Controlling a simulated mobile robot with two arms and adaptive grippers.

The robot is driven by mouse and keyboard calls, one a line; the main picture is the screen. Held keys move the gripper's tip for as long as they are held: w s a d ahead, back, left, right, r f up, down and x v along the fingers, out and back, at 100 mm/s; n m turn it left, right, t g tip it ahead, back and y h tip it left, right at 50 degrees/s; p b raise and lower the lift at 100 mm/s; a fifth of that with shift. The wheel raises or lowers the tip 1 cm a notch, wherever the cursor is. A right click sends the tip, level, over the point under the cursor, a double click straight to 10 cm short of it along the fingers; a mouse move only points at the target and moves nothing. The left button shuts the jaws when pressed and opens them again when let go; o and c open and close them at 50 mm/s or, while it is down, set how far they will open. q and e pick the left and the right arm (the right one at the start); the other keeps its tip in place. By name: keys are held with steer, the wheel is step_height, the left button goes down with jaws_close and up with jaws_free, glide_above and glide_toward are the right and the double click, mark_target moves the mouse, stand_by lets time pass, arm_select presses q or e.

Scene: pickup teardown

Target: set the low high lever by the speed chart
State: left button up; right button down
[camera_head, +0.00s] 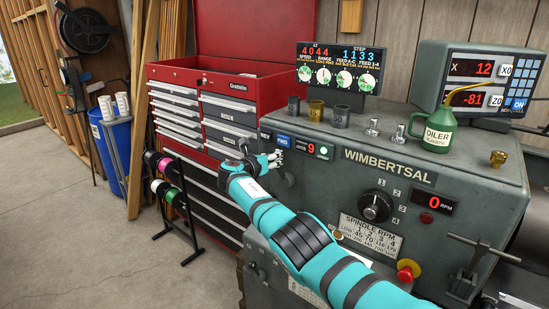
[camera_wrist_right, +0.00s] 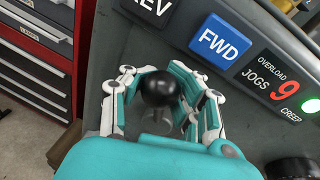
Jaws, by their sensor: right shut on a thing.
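My right gripper (camera_head: 262,161) is at the left end of the grey lathe headstock, just below the FWD plate (camera_head: 283,138). In the right wrist view its fingers (camera_wrist_right: 160,95) are closed around a black ball knob (camera_wrist_right: 159,87) on a short stem. The knob sits under the REV (camera_wrist_right: 152,8) and FWD plates. The speed chart (camera_head: 370,236), headed SPINDLE RPM, is on the headstock front, partly behind my right arm. No LOW or HIGH lever mark is readable beside the held knob. My left gripper is not in view.
A black dial (camera_head: 376,206) numbered 1 to 4 sits above the chart, beside a red 0 RPM display (camera_head: 434,202). A red-topped button (camera_head: 408,270) is lower right. A red tool chest (camera_head: 225,90) stands left of the lathe. A green oiler (camera_head: 437,132) stands on top.

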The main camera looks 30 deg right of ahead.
steer(key=shift+w+a+f, duration=0.15)
steer(key=shift+a+f, duration=0.4)
steer(key=c, duration=1.5)
jaws_free()
steer(key=shift+a, duration=0.1)
steer(key=o, duration=0.6)
steer(key=shift+w+a+r, duration=0.1)
steer(key=shift+a+r, duration=0.2)
steer(key=shift+a, duration=0.2)
steer(key=shift+d, duration=0.4)
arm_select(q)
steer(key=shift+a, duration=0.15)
arm_select(e)
steer(key=v, duration=1.2)
steer(key=shift+a, duration=0.15)
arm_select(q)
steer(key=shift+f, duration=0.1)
